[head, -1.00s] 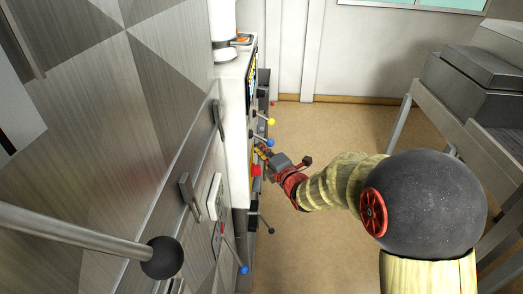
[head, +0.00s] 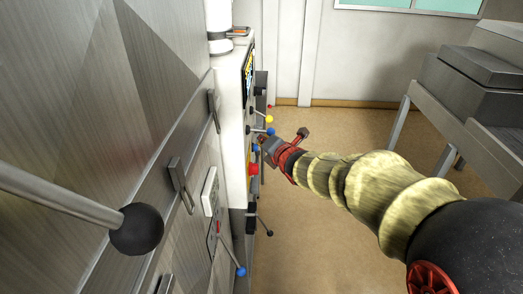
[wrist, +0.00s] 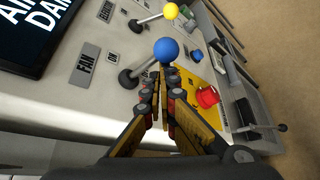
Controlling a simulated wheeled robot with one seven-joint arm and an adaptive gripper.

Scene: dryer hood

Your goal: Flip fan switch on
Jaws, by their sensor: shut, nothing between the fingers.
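The fan switch is a metal lever with a blue ball (wrist: 165,49), beside a label reading FAN (wrist: 84,64) in the wrist view. Its shaft slants up and right from a dark round base. In the head view its blue ball (head: 270,132) sticks out from the white panel. My gripper (wrist: 160,76) is shut and empty, its fingertips right at the underside of the blue ball. I cannot tell whether they touch it. In the head view my gripper (head: 263,143) is beside the panel, just below the ball.
A yellow-ball lever (wrist: 170,11) stands beside the blue one. A red button (wrist: 207,97) on a yellow plate and a black-knobbed lever (wrist: 281,127) lie to the right. A large black-ball handle (head: 136,229) is nearer. The floor (head: 318,250) right of the panel is clear.

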